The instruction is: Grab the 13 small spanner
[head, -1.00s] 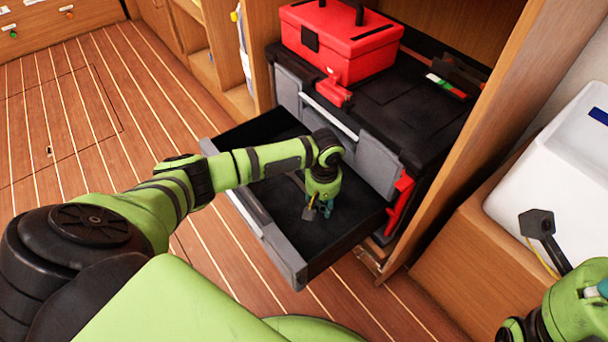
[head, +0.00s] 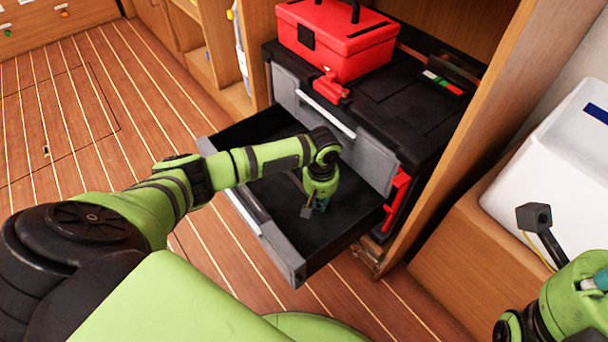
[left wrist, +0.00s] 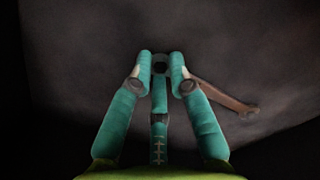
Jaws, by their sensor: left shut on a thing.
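My left gripper (head: 321,207) points down into the open drawer (head: 262,212) of the black and grey tool chest. In the left wrist view, its teal fingers (left wrist: 161,62) are closed together on a brownish metal spanner (left wrist: 226,98). A dark ring end shows between the fingertips, and the shaft runs behind the right finger to an open-jaw end at the right. The size mark cannot be read. In the head view the spanner cannot be made out. My right gripper (head: 602,283) is only partly visible at the lower right edge.
A red toolbox (head: 335,40) stands on the tool chest (head: 425,105). The chest sits between wooden cabinet panels (head: 490,130). A white sink-like unit (head: 545,165) is at the right. The plank floor (head: 60,130) to the left is clear.

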